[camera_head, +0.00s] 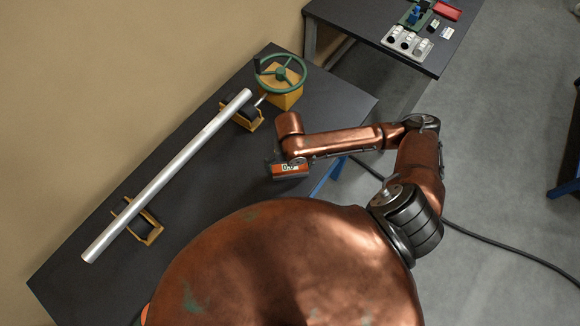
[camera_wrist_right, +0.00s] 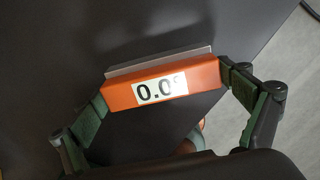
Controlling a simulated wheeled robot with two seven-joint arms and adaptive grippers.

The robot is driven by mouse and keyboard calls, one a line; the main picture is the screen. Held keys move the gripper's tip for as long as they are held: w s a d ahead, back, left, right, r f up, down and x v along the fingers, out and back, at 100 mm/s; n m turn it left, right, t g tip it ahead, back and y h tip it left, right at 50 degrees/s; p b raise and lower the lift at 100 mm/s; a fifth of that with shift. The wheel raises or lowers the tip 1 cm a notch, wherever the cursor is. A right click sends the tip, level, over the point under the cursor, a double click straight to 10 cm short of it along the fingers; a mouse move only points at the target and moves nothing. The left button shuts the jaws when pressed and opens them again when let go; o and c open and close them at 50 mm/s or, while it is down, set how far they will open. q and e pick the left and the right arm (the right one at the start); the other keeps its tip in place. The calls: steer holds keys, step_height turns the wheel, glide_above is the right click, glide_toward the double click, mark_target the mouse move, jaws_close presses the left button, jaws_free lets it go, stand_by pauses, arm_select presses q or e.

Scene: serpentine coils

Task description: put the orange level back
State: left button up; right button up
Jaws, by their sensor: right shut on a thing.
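The orange level (camera_head: 290,170) has a white display reading 0.0°. My right gripper (camera_wrist_right: 164,86) is shut on the level (camera_wrist_right: 120,96), with one green finger at each end of it in the right wrist view. In the head view the right arm reaches in from the right, and the level is over the right part of the dark table (camera_head: 190,225). A pale strip runs along the level's far edge in the wrist view. I cannot tell whether the level touches the table. My left gripper is not in view.
A silver pipe (camera_head: 170,172) lies across two yellow supports (camera_head: 150,232) on the table. A green handwheel (camera_head: 281,75) on a yellow block stands at the back. A second table (camera_head: 365,22) at the upper right holds a grey tray (camera_head: 407,42) and a red tray (camera_head: 447,11).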

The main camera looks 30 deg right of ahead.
steer(key=o, duration=1)
steer(key=shift+c, duration=0.2)
step_height(320, 180, up, 12)
steer(key=p, duration=0.1)
steer(key=shift+r, duration=0.15)
